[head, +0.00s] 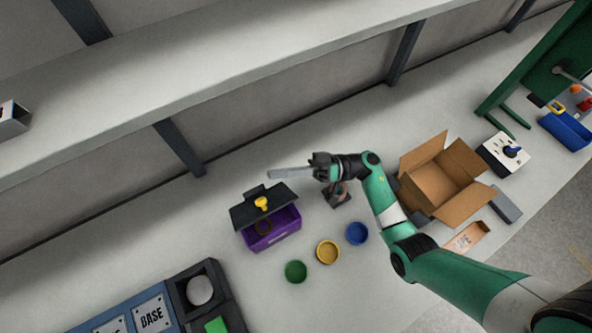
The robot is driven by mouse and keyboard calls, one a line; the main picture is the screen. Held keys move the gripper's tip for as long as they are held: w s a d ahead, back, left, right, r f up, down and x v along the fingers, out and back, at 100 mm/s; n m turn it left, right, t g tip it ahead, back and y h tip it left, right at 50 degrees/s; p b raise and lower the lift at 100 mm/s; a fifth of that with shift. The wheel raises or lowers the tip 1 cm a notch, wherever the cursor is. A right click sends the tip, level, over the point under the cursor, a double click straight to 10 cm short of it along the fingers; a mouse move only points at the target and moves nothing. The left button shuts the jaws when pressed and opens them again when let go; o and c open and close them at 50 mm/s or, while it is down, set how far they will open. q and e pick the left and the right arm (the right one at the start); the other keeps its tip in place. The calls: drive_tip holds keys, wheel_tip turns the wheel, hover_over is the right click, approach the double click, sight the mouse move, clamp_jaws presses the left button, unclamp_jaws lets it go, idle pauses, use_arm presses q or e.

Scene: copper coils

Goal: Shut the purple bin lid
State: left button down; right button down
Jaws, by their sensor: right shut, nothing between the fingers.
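The purple bin (274,238) stands on the bench near the middle of the head view. Its dark lid (278,197) is raised and tilted over the back part, with a yellow knob (261,204) on it. The front of the bin is open, and a brownish ring-like thing (263,227) shows inside. My right gripper (272,174) is shut and empty, its fingers pointing left, behind and above the lid and apart from it in the picture. My left gripper is not in view.
Green (296,271), yellow (328,252) and blue (357,233) round dishes lie right of the bin. An open cardboard box (440,185) stands further right. A dark tool (338,196) lies below my right wrist. A long shelf (200,75) runs along the back.

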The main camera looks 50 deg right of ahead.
sight(272, 199)
drive_tip(key=x, duration=0.4)
drive_tip(key=shift+s+a+f+b, duration=0.25)
drive_tip(key=shift+s+f+b, duration=0.1)
drive_tip(key=shift+s+f, duration=0.35)
drive_tip(key=shift+s+a+f+b, duration=0.25)
drive_tip(key=shift+s+f+b, duration=0.05)
drive_tip(key=shift+s+f, duration=0.35)
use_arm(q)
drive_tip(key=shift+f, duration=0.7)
